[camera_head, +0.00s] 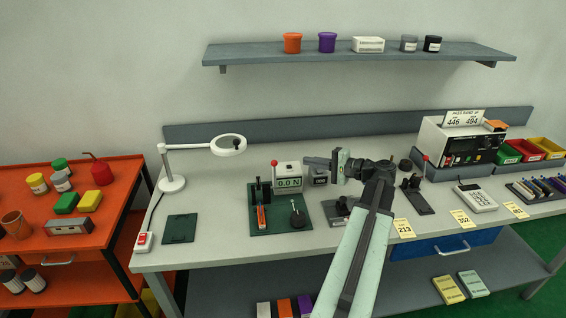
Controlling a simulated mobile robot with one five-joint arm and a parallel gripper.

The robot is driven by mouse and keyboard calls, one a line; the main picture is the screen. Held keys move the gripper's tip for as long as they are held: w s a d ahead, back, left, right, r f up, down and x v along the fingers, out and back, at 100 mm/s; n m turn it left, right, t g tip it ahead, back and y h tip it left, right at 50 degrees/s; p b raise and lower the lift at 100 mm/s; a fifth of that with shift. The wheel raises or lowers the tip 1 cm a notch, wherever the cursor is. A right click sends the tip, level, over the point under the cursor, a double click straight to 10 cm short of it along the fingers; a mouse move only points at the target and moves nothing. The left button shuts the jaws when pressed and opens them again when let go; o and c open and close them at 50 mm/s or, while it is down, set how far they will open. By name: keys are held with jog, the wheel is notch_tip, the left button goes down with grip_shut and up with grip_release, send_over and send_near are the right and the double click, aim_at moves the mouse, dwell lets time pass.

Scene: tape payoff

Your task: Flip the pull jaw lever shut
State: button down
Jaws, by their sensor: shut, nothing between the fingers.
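A dark green test plate (278,222) lies on the bench left of centre. On it stands a pale force gauge (288,178) that reads 0.0 N. A lever with a red knob (274,163) stands upright at the gauge's left side. An orange-and-grey part (261,217) sits on the plate's left, with a dark upright piece behind it. A second red-knobbed lever (425,158) stands at the right; I cannot tell from labels which is the pull jaw lever. My gripper (309,161) is shut and empty, pointing left, just right of the gauge in the picture.
A magnifier lamp (229,146) stands at the left of the bench. A tester box (455,143), a keypad device (476,197) and coloured bins (531,149) are at the right. A shelf (360,54) with tubs hangs above. My arm hides some of the mid-bench.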

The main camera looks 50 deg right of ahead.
aim_at(285, 167)
jog(key=b+x, duration=0.1)
jog(key=x, duration=0.9)
jog(key=shift+a+b, duration=0.15)
jog(key=shift+b, duration=0.15)
jog(key=a, duration=0.1)
jog(key=s+a, duration=0.1)
jog(key=a+r+p, duration=0.1)
jog(key=shift+s, duration=0.35)
jog(key=shift+s+a, duration=0.1)
jog(key=shift+a, duration=0.1)
